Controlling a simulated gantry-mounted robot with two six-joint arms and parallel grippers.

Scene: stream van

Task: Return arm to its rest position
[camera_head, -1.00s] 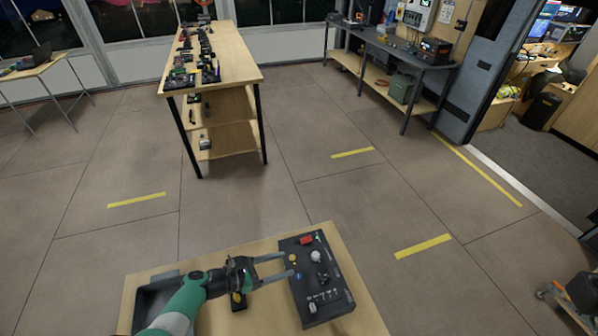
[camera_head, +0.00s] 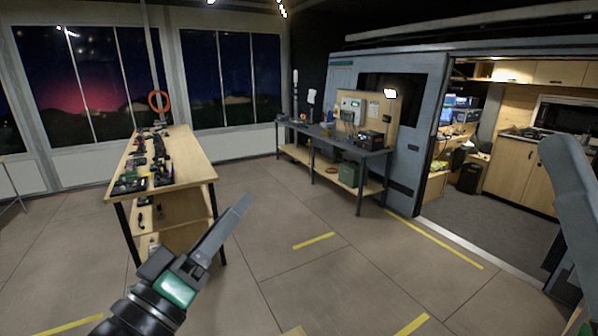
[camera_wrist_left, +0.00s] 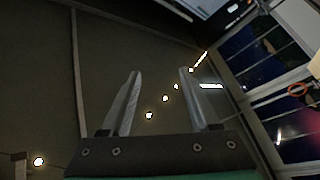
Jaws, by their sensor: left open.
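My left gripper (camera_head: 240,207) is raised in the lower left of the head view, its fingers pointing up and to the right. The fingers overlap from this side. In the left wrist view, the left gripper (camera_wrist_left: 160,72) is open, with two separate fingers and nothing between them. Behind them are the dark ceiling with small lights and some windows. A grey link at the right edge of the head view may be part of my other arm.
A wooden shelf table (camera_head: 190,160) with several small devices stands behind the left gripper. A dark workbench (camera_head: 335,140) stands at the back, beside the open van (camera_head: 400,165). The floor between has yellow tape marks (camera_head: 314,241) and is clear.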

